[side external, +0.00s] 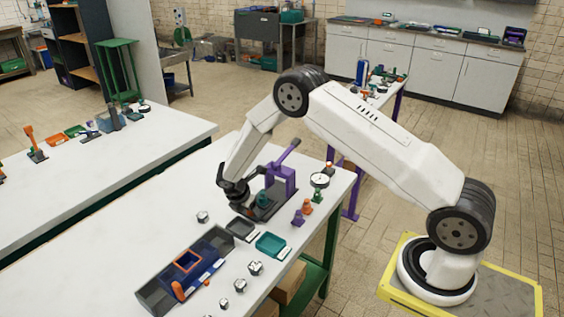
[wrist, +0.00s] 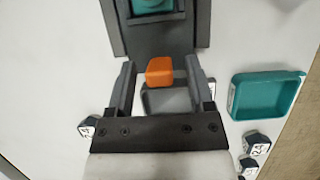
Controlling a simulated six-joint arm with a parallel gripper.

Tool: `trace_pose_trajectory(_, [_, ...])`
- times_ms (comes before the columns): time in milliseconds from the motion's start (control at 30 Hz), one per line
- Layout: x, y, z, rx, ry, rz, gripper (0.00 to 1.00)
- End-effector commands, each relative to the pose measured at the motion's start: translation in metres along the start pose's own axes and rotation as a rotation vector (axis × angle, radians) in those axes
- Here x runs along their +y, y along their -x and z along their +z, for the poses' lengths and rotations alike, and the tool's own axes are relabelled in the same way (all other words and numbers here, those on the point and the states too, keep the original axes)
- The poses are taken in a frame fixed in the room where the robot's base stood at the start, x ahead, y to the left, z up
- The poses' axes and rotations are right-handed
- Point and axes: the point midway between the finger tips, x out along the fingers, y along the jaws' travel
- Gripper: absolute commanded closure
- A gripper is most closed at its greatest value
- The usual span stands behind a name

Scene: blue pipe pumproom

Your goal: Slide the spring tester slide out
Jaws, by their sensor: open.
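The spring tester (side external: 281,182) stands on the white bench, with a purple upright frame, a lever and a dark base. A teal part (side external: 262,199) sits on its base, and the teal part also shows at the top of the wrist view (wrist: 152,6). In the wrist view an orange block (wrist: 159,71) is at the near end of the dark base (wrist: 160,38); it looks like the slide's handle. My gripper (wrist: 161,66) is open, with one finger on each side of the orange block and gaps visible. In the side view my gripper (side external: 236,195) hides that end of the tester.
A grey tray (side external: 241,229) and a teal tray (side external: 271,245) lie close by. The teal tray shows right of my gripper in the wrist view (wrist: 266,95). A dark organiser (side external: 155,296) and several hex nuts lie toward the front. Orange and purple pieces stand right of the tester.

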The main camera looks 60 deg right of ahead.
Motion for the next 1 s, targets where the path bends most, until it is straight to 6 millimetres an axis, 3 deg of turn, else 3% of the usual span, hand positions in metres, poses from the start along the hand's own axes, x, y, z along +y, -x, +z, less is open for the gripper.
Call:
trace_pose_trajectory(267, [0.0, 0.013, 0.0, 0.0, 0.0, 0.001, 0.32])
trace_pose_trajectory(733, [0.001, 0.068, 0.0, 0.0, 0.001, 0.003, 0.32])
trace_pose_trajectory(1000, [0.0, 0.079, -0.001, 0.001, 0.0, 0.001, 0.32])
